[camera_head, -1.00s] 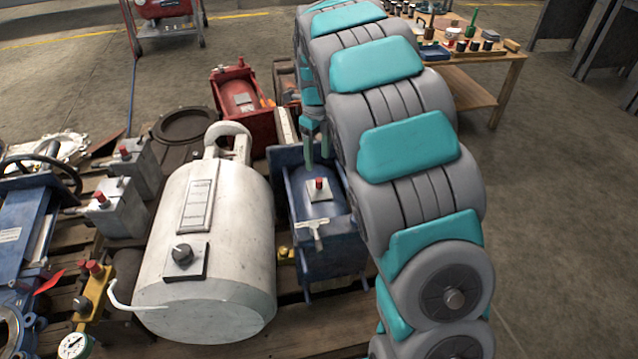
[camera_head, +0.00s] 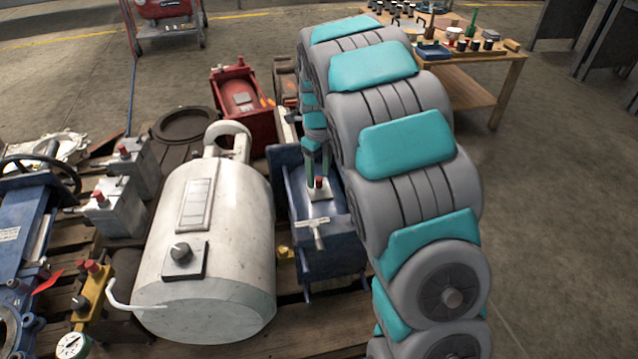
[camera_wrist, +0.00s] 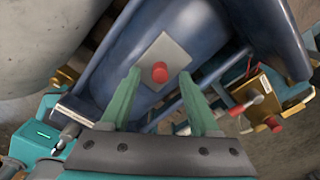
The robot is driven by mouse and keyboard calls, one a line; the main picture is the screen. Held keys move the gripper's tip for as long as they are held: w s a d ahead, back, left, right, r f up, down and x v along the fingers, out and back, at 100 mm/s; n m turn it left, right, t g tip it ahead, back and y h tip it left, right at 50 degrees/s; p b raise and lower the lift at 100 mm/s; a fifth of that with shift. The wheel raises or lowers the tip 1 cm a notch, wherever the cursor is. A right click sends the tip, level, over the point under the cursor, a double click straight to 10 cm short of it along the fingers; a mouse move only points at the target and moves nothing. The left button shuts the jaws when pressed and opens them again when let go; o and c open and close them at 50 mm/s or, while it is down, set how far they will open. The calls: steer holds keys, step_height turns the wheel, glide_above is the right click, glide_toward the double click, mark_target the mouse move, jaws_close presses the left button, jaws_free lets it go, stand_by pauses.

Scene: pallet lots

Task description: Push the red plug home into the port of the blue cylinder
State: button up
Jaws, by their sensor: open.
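The blue cylinder (camera_head: 297,218) lies in a blue cradle between the white tank and my arm. A light square plate sits on its top, and the red plug (camera_head: 319,182) stands up from it. In the wrist view the red plug (camera_wrist: 160,72) shows in front of the plate (camera_wrist: 174,52) on the blue cylinder (camera_wrist: 190,22). How deep the plug sits in the port cannot be told. My gripper (camera_wrist: 160,84) is open, its two green fingers on either side of the plug and apart from it. In the head view my gripper (camera_head: 318,172) is at the plug, partly hidden by my arm.
A large white tank (camera_head: 215,240) stands close on the left. A red cylinder unit (camera_head: 242,100) is behind. A wooden bench (camera_head: 470,75) stands at the back right, with clear floor before it.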

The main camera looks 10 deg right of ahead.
step_height(320, 180, down, 2)
steer(key=shift+f, duration=0.2)
jaws_close()
stand_by(0.5)
